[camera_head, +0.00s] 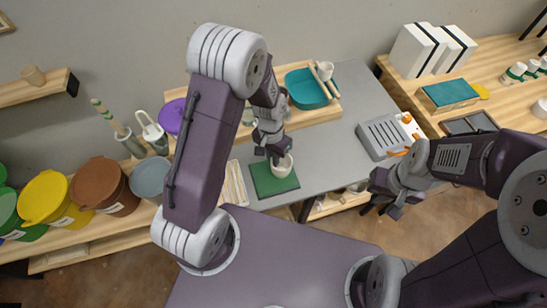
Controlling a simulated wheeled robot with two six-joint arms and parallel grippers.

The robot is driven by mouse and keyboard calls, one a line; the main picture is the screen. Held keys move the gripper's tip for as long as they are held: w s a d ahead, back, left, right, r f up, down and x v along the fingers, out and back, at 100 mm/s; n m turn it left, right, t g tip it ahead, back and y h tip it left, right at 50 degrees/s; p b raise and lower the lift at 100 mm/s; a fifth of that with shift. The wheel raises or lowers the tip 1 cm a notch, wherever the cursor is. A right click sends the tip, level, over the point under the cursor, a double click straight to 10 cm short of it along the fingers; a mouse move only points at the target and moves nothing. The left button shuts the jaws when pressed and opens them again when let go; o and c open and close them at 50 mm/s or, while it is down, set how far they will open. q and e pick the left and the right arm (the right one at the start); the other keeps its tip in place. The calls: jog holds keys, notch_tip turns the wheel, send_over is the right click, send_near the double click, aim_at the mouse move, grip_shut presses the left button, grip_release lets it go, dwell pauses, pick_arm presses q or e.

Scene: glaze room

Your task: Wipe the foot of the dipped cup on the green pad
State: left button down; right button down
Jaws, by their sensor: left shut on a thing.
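The white cup (283,167) is in my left gripper (275,156), which is shut on it. The cup is over the upper right part of the green pad (266,186), which lies on the grey worktop. I cannot tell whether the cup's foot touches the pad, because its underside is hidden. My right gripper (382,208) is empty and away from the pad, off the worktop's front edge to the right. Its two dark fingers look apart.
A pale slatted rack (235,184) lies left of the pad. A grey slotted box (383,137) stands to the right. Several lidded buckets stand at left. The worktop between pad and box is clear.

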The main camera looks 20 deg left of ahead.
pick_arm(q)
jog(key=shift+f, duration=0.3)
jog(key=shift+s+a+r, duration=0.1)
jog(key=shift+s+a, duration=0.65)
jog(key=shift+a, duration=0.3)
jog(key=shift+a+b, duration=0.1)
jog(key=shift+b, duration=0.2)
jog(key=shift+s+a, duration=0.65)
jog(key=shift+a, duration=0.25)
